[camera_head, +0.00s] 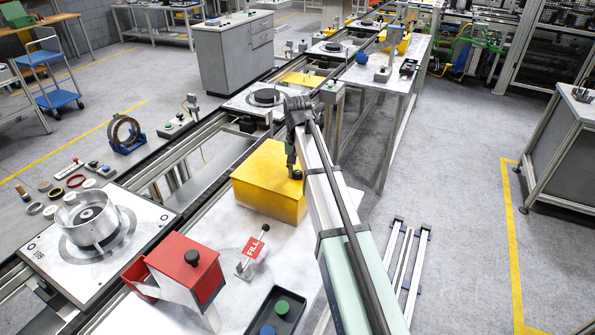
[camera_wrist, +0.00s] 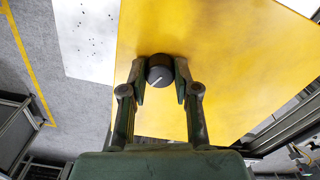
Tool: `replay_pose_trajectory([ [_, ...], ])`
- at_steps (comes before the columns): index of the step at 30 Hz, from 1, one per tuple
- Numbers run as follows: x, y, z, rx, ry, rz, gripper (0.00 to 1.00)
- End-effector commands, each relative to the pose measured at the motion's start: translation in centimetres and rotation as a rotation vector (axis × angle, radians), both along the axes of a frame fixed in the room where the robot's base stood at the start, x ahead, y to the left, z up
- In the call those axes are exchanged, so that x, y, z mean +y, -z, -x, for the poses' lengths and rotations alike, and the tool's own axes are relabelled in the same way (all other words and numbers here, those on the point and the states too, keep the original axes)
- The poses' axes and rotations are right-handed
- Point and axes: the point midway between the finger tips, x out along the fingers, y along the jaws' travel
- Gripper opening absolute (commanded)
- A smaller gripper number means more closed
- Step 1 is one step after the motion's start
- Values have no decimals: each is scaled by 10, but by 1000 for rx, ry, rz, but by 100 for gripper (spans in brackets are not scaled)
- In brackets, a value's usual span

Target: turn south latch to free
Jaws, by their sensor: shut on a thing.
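A dark round knob with a white pointer line (camera_wrist: 160,72) sits on the yellow box; it fits the latch, though no label names it south. The white line slants down and to the right in the wrist view. My gripper (camera_wrist: 161,82) is shut on this knob, one finger on each side. In the head view my gripper (camera_head: 293,168) reaches down to the right end of the yellow box (camera_head: 262,185). There the fingers and arm hide most of the knob.
A red box with a black knob (camera_head: 190,262) and a lever with a red "FILL" tag (camera_head: 251,249) stand in front of the yellow box. A pallet with a metal ring housing (camera_head: 88,225) is at left. A dark tray with green and blue buttons (camera_head: 277,312) lies near the front.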

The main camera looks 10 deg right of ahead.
Motion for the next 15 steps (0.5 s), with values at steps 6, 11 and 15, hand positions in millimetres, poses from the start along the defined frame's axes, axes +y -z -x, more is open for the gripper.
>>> replay_pose_trajectory([
  [6, 0, 1, 1, 3, -192, 0, 0],
  [11, 0, 1, 1, 3, -310, 0, 0],
  [15, 0, 1, 1, 3, -388, 0, 0],
])
